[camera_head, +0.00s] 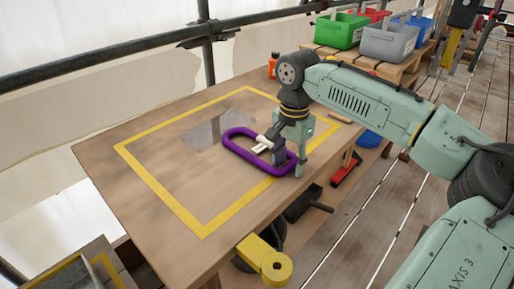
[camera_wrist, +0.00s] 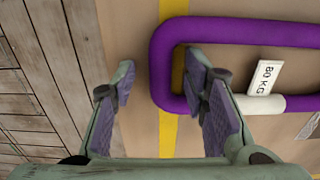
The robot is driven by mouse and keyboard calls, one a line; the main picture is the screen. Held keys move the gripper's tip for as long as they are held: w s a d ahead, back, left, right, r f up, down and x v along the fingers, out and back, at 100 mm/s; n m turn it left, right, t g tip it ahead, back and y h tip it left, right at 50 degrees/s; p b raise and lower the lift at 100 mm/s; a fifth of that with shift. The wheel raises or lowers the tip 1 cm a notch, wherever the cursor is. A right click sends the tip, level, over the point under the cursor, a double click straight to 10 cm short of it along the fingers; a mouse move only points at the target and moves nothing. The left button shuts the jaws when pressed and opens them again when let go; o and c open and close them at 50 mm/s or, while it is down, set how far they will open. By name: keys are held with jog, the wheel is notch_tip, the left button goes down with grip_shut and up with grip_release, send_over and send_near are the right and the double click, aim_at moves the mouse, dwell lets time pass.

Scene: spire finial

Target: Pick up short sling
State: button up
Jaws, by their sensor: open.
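The short sling is a purple closed loop (camera_head: 245,152) with a white sleeve and tag, lying flat on the wooden table (camera_head: 140,225) across the right side of a yellow taped rectangle. In the wrist view the sling (camera_wrist: 163,75) fills the upper right, with a white tag (camera_wrist: 265,77) reading 80 KG. My gripper (camera_head: 290,165) is low at the sling's right end. In the wrist view my gripper (camera_wrist: 163,82) is open, its right finger over the inside of the loop and its left finger outside, with the sling's near end between them.
A clear sheet (camera_head: 215,130) lies inside the yellow tape border (camera_head: 165,190). A yellow clamp-like part (camera_head: 265,260) sits at the table's front edge. Green (camera_head: 340,32) and grey (camera_head: 390,42) crates stand on a pallet behind. An orange bottle (camera_head: 272,66) stands at the back.

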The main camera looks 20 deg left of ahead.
grip_shut()
dwell(0.5)
